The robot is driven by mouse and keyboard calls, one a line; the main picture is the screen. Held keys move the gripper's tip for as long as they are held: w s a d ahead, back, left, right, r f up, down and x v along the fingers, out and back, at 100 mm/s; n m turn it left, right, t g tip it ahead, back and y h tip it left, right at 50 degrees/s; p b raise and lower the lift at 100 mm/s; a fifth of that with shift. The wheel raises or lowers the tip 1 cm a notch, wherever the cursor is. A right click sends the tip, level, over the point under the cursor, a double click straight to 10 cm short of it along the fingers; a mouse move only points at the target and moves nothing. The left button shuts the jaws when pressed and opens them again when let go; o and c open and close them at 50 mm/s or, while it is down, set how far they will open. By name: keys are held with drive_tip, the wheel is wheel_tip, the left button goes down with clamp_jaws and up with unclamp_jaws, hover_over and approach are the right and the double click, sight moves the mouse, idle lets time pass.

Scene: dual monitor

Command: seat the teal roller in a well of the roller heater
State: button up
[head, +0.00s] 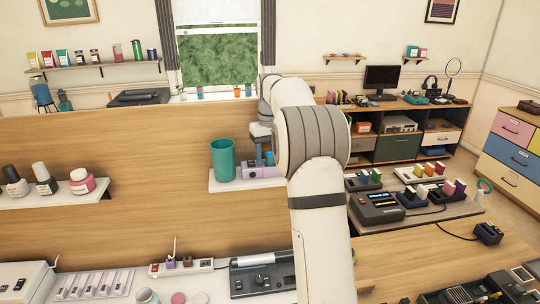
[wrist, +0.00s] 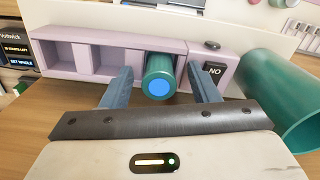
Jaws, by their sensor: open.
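My gripper (wrist: 160,88) is open, with one blue-grey finger on each side of the roller and a visible gap to both. In the head view, my gripper (head: 264,155) is small at the heater.
A large teal cup (wrist: 285,95) stands close to the right of the heater, near my right finger; it also shows in the head view (head: 222,160). A black "NO" switch (wrist: 214,70) is on the heater. A dark display (wrist: 15,50) is at far left.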

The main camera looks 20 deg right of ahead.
sight(270, 154)
wheel_tip(270, 154, up, 8)
drive_tip(key=shift+f, duration=0.2)
drive_tip(key=shift+r, duration=0.1)
idle(0.4)
drive_tip(key=shift+s+a, duration=0.15)
drive_tip(key=shift+s, duration=0.05)
drive_tip(key=s+a+f+t+b, duration=0.1)
drive_tip(key=s+a+b, duration=0.1)
drive_tip(key=s+a, duration=0.5)
drive_tip(key=s+a+f+t+b, duration=0.1)
drive_tip(key=s+a+f, duration=0.1)
drive_tip(key=s, duration=0.8)
drive_tip(key=s+a+f+b, duration=0.1)
drive_tip(key=s+a+f, duration=0.1)
drive_tip(key=s+f, duration=0.4)
drive_tip(key=s+a+f+t+b, duration=0.1)
drive_tip(key=s+a+f, duration=0.1)
drive_tip(key=s+f, duration=0.5)
drive_tip(key=s, duration=0.5)
drive_tip(key=shift+s+a, duration=0.25)
drive_tip(key=shift+a, duration=0.1)
